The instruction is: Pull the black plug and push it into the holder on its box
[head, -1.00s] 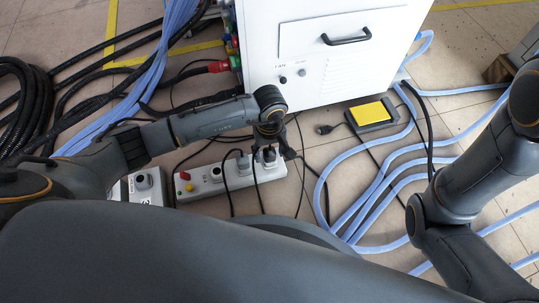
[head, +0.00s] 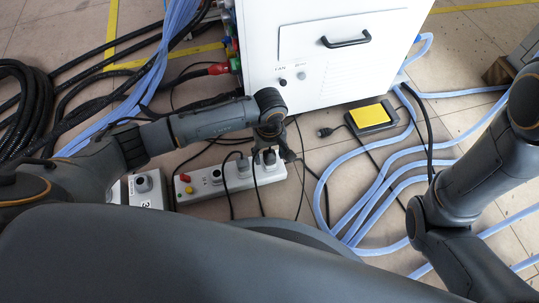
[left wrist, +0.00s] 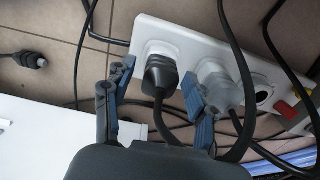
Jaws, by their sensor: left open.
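A black plug (left wrist: 160,75) sits in a socket at one end of a white power strip (left wrist: 155,30) on the floor, its cord bending away. My left gripper (left wrist: 157,98) is open, with one blue-grey finger on each side of the plug; I cannot tell whether either touches it. In the head view my left gripper (head: 270,155) is over the right end of the power strip (head: 205,184) and hides much of the plug. A paler grey plug (left wrist: 218,88) is in the neighbouring socket, close to one finger. Which box holds the plug holder is unclear. My right gripper is out of view.
A white cabinet (head: 300,80) with a black handle stands behind the strip. A small white box (head: 146,188) is left of it. A yellow pedal (head: 370,115) and a loose black plug (head: 325,132) lie to the right, with blue hoses (head: 350,170) beyond. Cables cross the floor.

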